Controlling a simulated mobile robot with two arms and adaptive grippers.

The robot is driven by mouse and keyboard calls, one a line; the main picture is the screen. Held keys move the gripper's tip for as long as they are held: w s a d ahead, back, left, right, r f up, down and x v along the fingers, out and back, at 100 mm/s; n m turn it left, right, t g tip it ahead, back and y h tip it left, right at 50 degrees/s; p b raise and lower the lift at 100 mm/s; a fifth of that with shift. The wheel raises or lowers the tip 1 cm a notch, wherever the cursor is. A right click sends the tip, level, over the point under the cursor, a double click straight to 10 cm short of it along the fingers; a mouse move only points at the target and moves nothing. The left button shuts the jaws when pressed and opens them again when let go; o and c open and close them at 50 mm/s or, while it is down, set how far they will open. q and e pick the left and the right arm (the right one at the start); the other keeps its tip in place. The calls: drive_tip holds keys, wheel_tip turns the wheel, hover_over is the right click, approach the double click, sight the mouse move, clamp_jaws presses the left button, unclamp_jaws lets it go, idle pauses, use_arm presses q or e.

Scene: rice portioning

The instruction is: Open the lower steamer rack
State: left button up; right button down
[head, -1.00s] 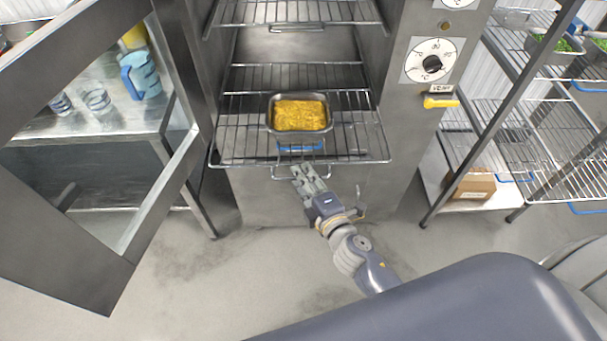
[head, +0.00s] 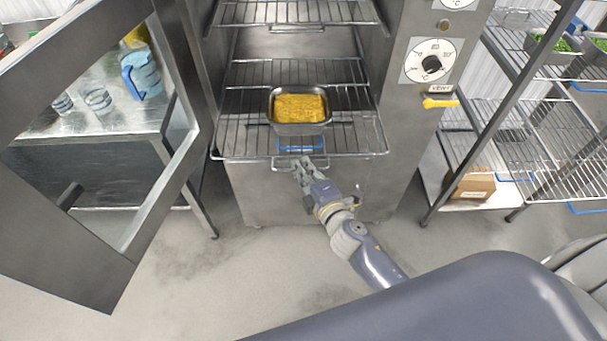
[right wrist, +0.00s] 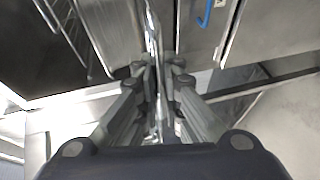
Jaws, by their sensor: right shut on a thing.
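The lower steamer rack (head: 345,140) is a wire shelf that sticks out of the steamer's front. A metal pan of yellow food (head: 300,108) stands on it. My right gripper (head: 303,165) is at the rack's front, below the pan, and is shut on the rack's wire front handle (head: 281,164). In the right wrist view, the fingers (right wrist: 155,75) close around a thin shiny metal bar. The exact contact is partly hidden by the fingers. My left gripper is not in view.
The steamer door (head: 165,195) stands open at the left, in front of a metal table with a blue jug (head: 141,75). An upper rack (head: 340,12) is above. The control panel (head: 432,62) and wire shelving (head: 560,120) are at the right. The floor in front is clear.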

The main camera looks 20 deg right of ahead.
drive_tip(key=shift+w+d, duration=0.2)
drive_tip(key=shift+w, duration=0.35)
drive_tip(key=c, duration=1.8)
unclamp_jaws()
drive_tip(key=shift+s, duration=0.15)
drive_tip(key=shift+o, duration=0.2)
drive_tip(key=v, duration=1.2)
drive_tip(key=shift+a, duration=0.1)
